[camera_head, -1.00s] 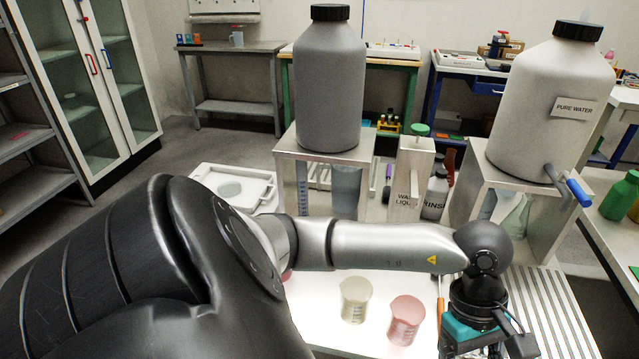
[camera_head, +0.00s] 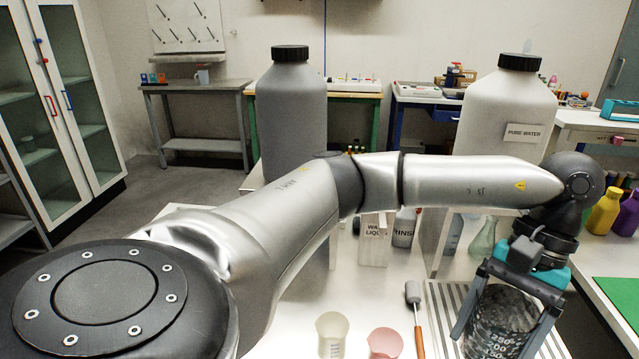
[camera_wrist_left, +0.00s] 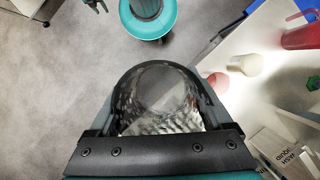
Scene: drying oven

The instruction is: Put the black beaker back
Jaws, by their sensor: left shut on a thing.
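The black beaker (camera_head: 497,325) is dark, see-through glass with white volume marks such as 250 and 200. My left gripper (camera_head: 495,318) is shut around it, with one finger on each side. The beaker looks upright and overlaps the ribbed metal drainboard (camera_head: 443,309) in the head view. In the left wrist view the beaker (camera_wrist_left: 160,92) fills the space between the fingers, and grey floor shows beyond it. Its base is cut off in the head view. A dark pronged shape at the top left of the wrist view may be my right gripper (camera_wrist_left: 92,5); its state is unclear.
A cream beaker (camera_head: 332,335) and a pink beaker (camera_head: 384,343) stand on the white table, beside a brush with an orange handle (camera_head: 419,341). A grey bottle (camera_head: 291,115) and a pure-water bottle (camera_head: 507,105) stand behind. A green mat (camera_head: 617,300) lies right.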

